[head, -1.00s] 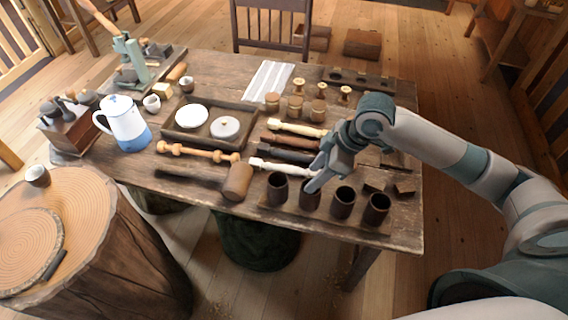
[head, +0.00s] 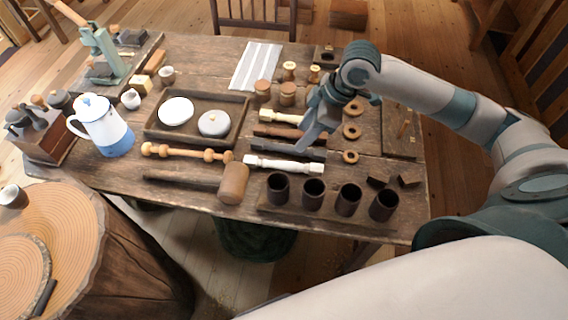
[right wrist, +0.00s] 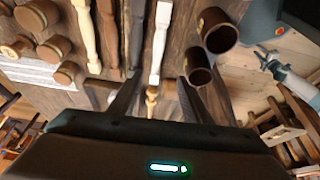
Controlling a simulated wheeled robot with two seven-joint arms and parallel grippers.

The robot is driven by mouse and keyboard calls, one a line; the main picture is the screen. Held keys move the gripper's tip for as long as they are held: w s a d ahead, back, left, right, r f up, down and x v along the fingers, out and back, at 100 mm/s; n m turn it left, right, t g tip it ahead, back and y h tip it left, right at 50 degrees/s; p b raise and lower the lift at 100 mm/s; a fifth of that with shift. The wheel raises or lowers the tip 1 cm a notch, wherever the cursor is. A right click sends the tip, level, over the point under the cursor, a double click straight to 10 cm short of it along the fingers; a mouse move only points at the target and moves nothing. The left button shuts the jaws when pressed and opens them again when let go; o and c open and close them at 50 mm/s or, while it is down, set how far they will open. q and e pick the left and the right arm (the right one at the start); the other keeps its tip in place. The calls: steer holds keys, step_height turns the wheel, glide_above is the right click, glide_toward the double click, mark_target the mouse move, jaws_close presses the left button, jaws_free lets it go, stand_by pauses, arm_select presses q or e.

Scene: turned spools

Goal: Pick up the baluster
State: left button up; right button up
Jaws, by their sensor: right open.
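Several turned baluster-like pieces lie side by side near the middle of the table: a cream one (head: 283,117), a reddish-brown one (head: 272,131), a dark grey one (head: 288,149) and a white one (head: 284,164). A tan beaded spindle (head: 187,152) lies further left. I cannot tell which piece the task means. My right gripper (head: 309,139) is open and empty above the right ends of the row, hiding part of them. In the right wrist view, the white piece (right wrist: 158,45) runs toward the space between the fingers. My left gripper is out of view.
Four-sided tray (head: 240,141) with white discs lies left of the row. Several dark cups (head: 313,192) stand on a strip in front. A mallet (head: 233,183), rings (head: 352,132) and a blue-white jug (head: 103,128) share the crowded table.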

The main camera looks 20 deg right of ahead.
steer(key=p, duration=0.3)
glide_above(275, 162)
steer(key=s+d, duration=0.2)
steer(key=d, duration=0.1)
step_height(275, 162, down, 10)
steer(key=shift+s+a+f, duration=0.15)
steer(key=shift+a+f, duration=0.15)
steer(key=shift+f, duration=0.4)
steer(key=shift+w, duration=0.2)
steer(key=shift+w+a+f+p, duration=0.3)
steer(key=shift+a+f+p, duration=0.1)
steer(key=shift+f+p, duration=0.05)
steer(key=x, duration=0.1)
steer(key=p+x, duration=0.1)
steer(key=shift+w+a+f, duration=0.3)
steer(key=shift+w, duration=0.05)
steer(key=shift+a+f, duration=0.1)
steer(key=shift+f, duration=0.45)
